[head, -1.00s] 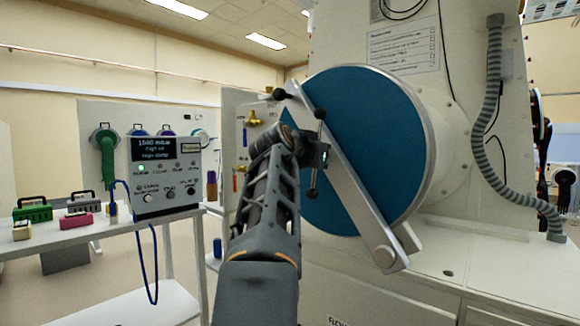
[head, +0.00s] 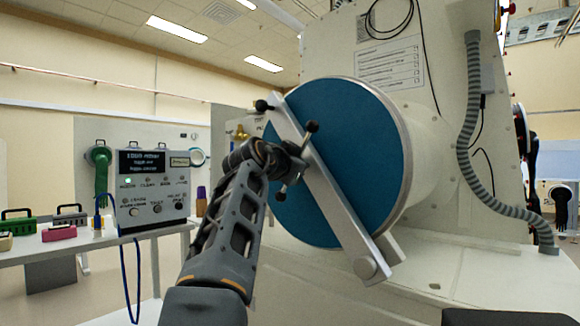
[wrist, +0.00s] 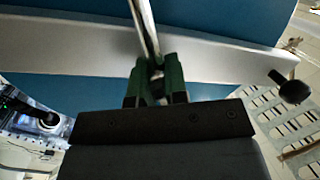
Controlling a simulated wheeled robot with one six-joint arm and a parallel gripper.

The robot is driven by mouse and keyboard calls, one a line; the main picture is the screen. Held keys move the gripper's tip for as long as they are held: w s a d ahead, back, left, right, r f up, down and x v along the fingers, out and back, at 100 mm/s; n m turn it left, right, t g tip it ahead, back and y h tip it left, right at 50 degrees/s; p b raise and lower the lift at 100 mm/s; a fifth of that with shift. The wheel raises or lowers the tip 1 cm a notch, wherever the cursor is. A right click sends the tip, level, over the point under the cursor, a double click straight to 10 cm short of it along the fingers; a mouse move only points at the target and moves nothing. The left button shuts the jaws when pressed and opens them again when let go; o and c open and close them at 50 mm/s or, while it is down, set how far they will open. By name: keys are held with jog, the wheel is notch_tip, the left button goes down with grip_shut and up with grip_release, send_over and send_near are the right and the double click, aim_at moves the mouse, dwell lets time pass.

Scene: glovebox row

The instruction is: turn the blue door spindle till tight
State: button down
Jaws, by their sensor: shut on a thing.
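The round blue door (head: 335,120) stands closed on the pale glovebox wall, with a metal bar (head: 335,190) slanting across it from upper left to lower right. The spindle's cross handle (head: 311,128) sits at the middle of the bar, its dark-ended rod tilted with the top to the right. My gripper (head: 292,158) reaches it from the left and hides part of it. In the wrist view, the green fingers of my gripper (wrist: 157,75) are closed around the shiny spindle rod (wrist: 146,28), in front of the bar (wrist: 75,45). The spindle hub is largely hidden.
A black knob (head: 262,105) sticks out at the bar's upper end. A grey ribbed hose (head: 468,150) hangs at the right. A control box (head: 152,188) and small coloured cases stand on the white bench (head: 80,243) at the left.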

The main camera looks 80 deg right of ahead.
jog(key=c, duration=1.1)
grip_release()
jog(key=shift+c, duration=0.2)
jog(key=shift+a, duration=0.1)
jog(key=b+v, duration=0.1)
jog(key=v, duration=1.2)
jog(key=shift+a, duration=0.3)
